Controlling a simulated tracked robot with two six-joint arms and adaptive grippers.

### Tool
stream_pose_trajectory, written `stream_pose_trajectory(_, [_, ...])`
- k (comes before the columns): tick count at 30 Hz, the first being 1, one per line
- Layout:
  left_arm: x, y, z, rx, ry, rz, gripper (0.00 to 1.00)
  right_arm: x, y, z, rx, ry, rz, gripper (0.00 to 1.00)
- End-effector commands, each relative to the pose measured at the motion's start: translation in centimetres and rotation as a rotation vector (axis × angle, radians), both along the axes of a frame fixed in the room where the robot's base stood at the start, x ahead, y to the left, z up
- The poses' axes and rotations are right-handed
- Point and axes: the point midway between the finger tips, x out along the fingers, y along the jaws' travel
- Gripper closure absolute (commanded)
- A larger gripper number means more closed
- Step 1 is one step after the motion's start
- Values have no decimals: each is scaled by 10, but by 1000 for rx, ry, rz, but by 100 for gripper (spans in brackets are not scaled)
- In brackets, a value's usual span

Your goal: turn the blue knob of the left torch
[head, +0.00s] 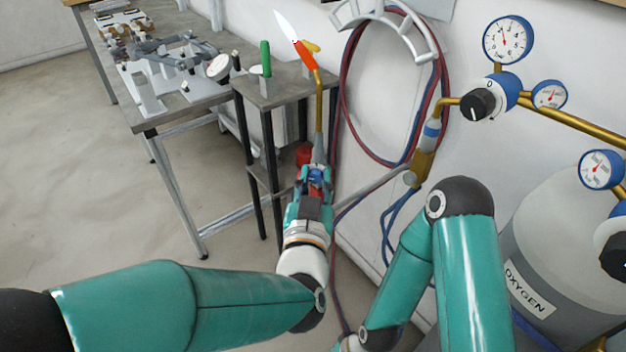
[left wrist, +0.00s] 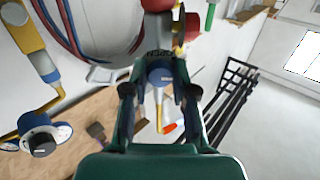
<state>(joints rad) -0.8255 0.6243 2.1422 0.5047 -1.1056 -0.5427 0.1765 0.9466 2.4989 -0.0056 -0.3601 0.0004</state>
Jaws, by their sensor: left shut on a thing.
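The left torch has a brass tube (head: 319,105) with an orange tip and a pale flame (head: 286,26). Its grey body (head: 319,148) stands upright by the small grey stand, with a red part (head: 304,154) beside it. My left gripper (head: 316,180) is at the torch's lower part, shut on the blue knob. In the left wrist view the blue knob (left wrist: 160,76) sits between the two fingers of my left gripper (left wrist: 160,92). The fingers partly hide the knob in the head view. My right arm shows at the lower right, but its gripper is out of view.
The small grey stand (head: 280,92) with a green upright piece (head: 265,58) is left of the torch. A workbench (head: 190,107) with a frame jig is further left. Red and blue hoses (head: 345,85), pressure gauges (head: 508,40) and an oxygen cylinder (head: 560,235) are at right.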

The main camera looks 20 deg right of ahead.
Motion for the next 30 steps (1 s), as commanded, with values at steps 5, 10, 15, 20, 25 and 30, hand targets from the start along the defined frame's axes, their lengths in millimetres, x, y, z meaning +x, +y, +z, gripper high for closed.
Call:
stream_pose_trajectory(5, [0,-1,-2,154,-76,1,100,0,0,-12,0,0,0,60])
stream_pose_trajectory(10, [-1,-1,-2,309,-148,0,100,0,0,-15,0,0,0,60])
stream_pose_trajectory(15, [-1,-2,-1,365,-174,-1,100,0,0,-16,0,0,0,60])
stream_pose_trajectory(20, [-1,-2,-1,365,-173,-1,100,0,0,-15,0,0,0,60])
stream_pose_trajectory(25, [-1,-2,-1,365,-173,-2,59,0,0,-15,0,0,0,60])
stream_pose_trajectory(30, [-1,-2,-1,363,-173,-1,49,0,0,-15,0,0,0,60])
